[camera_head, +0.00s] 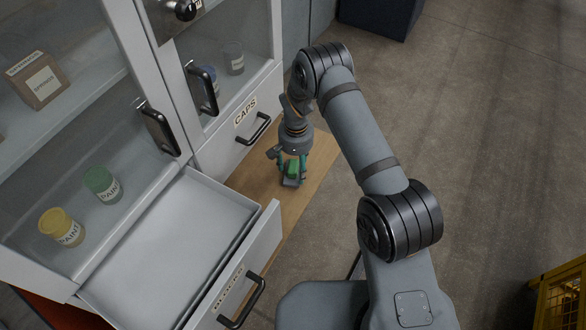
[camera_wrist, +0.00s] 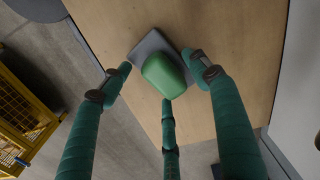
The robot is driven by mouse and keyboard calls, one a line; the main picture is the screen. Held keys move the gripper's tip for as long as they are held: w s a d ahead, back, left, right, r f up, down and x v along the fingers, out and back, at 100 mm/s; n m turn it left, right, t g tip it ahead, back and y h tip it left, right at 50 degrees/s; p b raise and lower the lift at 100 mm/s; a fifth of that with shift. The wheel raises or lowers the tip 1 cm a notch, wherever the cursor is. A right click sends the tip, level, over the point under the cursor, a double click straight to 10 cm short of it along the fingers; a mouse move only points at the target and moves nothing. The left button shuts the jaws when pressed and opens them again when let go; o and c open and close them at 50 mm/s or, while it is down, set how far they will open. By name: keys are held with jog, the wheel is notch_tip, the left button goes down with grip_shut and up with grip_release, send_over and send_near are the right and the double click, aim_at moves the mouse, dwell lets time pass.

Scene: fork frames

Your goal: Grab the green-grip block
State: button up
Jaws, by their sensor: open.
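The green-grip block (camera_wrist: 166,76) has a rounded green top on a dark grey square base. It rests on a wooden board (camera_wrist: 228,30). In the head view the block (camera_head: 293,169) shows under the end of my arm, on the board beside the cabinet. My gripper (camera_head: 288,168) is right above it, pointing down. In the wrist view my gripper (camera_wrist: 163,85) has green fingers spread around the block, two at the sides and one below. The fingers look open, and I cannot tell if any touches the block. The base is partly covered by the green grip.
A cabinet with an open, empty drawer (camera_head: 185,235) stands at the left, the drawer reaching toward the board. Paint jars (camera_head: 62,227) and a small box (camera_head: 38,80) stand behind its glass. A closed drawer labelled CAPS (camera_head: 245,115) is near my gripper. A yellow crate (camera_head: 562,297) sits at lower right.

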jog(key=shift+f, duration=0.1)
jog(key=shift+c, duration=1.1)
jog(key=c, duration=1.1)
jog(key=shift+c, duration=0.4)
